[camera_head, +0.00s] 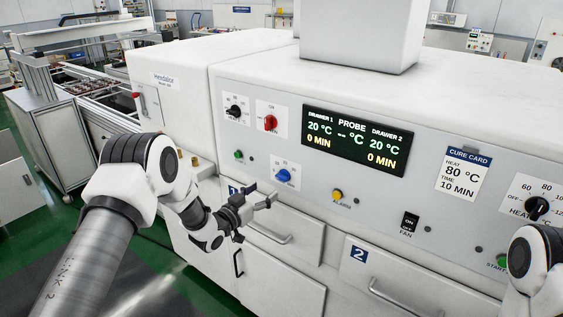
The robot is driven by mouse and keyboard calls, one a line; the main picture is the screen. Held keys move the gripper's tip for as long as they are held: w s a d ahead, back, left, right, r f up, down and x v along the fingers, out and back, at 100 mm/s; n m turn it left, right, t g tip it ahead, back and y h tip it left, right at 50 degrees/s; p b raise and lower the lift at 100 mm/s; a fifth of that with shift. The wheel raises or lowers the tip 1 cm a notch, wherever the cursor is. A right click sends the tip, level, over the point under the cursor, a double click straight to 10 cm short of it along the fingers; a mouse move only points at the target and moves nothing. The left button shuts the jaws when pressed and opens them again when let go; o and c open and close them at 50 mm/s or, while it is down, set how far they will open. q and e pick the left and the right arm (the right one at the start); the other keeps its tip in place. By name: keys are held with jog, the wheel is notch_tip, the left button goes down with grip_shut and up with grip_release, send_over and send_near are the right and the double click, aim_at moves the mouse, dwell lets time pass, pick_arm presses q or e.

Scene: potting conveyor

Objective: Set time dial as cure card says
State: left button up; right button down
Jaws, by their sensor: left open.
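The cure card (464,172) on the right of the machine's front panel reads heat 80 °C and time 10 MIN. The display (354,141) shows 20 °C and 0 MIN for both drawers, with dashes for the probe. A blue dial (284,176), a red dial (270,123) and a black dial (235,112) sit on white plates left of the display; their labels are too small to tell which sets time. My left gripper (268,196) is open and empty, just below the blue dial, by drawer 1. My right arm shows at the lower right; its gripper is out of frame.
The heat dial (537,208) is at the far right. A yellow alarm button (337,195), a fan switch (409,224) and a green button (239,155) are also on the panel. Drawer handles (270,232) stick out below. A conveyor stands at the left.

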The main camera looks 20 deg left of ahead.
aim_at(280, 178)
pick_arm(q)
jog(key=x, duration=0.2)
jog(key=p+x, duration=0.1)
jog(key=x, duration=0.1)
jog(key=r+p+x, duration=0.1)
jog(key=x, duration=0.2)
jog(key=shift+s+d, duration=0.1)
jog(key=shift+d, duration=0.15)
jog(key=shift+w+d, duration=0.1)
jog(key=shift+w, duration=0.1)
jog(key=shift+s+d+r, duration=0.15)
jog(key=shift+d, duration=0.1)
jog(key=shift+a, duration=0.1)
jog(key=c, duration=1.1)
pick_arm(e)
jog(key=r, duration=0.2)
jog(key=shift+s+d+r, duration=0.25)
jog(key=shift+s+r, duration=0.05)
jog(key=shift+r, duration=0.05)
